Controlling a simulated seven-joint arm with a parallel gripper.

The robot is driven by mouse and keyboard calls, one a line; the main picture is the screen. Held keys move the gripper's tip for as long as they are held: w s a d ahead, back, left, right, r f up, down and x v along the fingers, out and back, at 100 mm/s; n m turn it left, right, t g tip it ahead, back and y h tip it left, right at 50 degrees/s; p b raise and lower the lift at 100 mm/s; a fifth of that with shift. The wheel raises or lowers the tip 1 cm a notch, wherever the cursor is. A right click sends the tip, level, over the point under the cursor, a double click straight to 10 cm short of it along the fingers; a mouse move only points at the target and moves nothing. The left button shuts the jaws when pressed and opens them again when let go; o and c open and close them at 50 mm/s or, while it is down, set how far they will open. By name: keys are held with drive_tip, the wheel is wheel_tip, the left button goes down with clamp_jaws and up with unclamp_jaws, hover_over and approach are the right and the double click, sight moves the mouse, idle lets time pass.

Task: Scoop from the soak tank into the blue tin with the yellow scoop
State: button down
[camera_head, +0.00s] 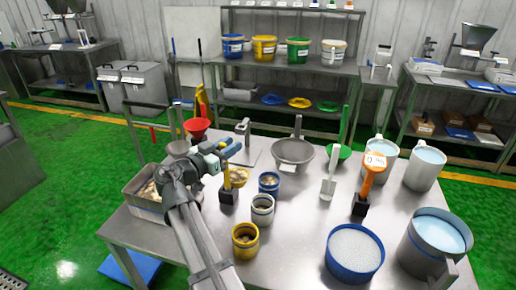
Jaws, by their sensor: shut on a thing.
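My gripper (230,149) has blue fingers and is shut at the top of the yellow scoop (226,178). The scoop stands about upright, its lower end at a black block (228,197) on the table; whether it is clear of the block cannot be told. The blue tin (268,181), with pale brownish contents, stands just right of the block. No label names the soak tank. A rectangular grey tank (138,203) with pale lumps stands at the table's left, partly behind my arm. Grey vessels with light blue liquid (424,170) (425,262) stand at the right.
A grey-white tin (262,216) and a yellow tin (245,250) stand in front of the blue tin. An orange scoop (369,180) stands in another black block. A sieve (293,153) and red funnel (197,126) stand behind.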

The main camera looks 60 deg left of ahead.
drive_tip(key=s+a+r, duration=0.1)
drive_tip(key=s+a, duration=0.2)
drive_tip(key=s, duration=0.7)
drive_tip(key=s+a+r, duration=0.1)
drive_tip(key=s+a, duration=0.3)
drive_tip(key=s, duration=0.6)
drive_tip(key=shift+s+a+f+n, duration=1.25)
drive_tip(key=shift+a+f+n, duration=0.85)
drive_tip(key=shift+a+n, duration=1.55)
drive_tip(key=shift+s+a+f+n, duration=1.2)
drive_tip(key=shift+a+f+n, duration=0.85)
drive_tip(key=shift+a+n, duration=1.55)
drive_tip(key=w+d+r+m, duration=0.2)
drive_tip(key=d+r+m, duration=0.2)
drive_tip(key=d+m, duration=0.3)
drive_tip(key=w+d+r+m, duration=0.3)
drive_tip(key=d+r+m, duration=0.1)
drive_tip(key=d+m, duration=0.3)
drive_tip(key=shift+w+d+m, duration=0.2)
drive_tip(key=shift+d+m, duration=0.15)
drive_tip(key=shift+d, duration=0.3)
drive_tip(key=shift+w, duration=0.1)
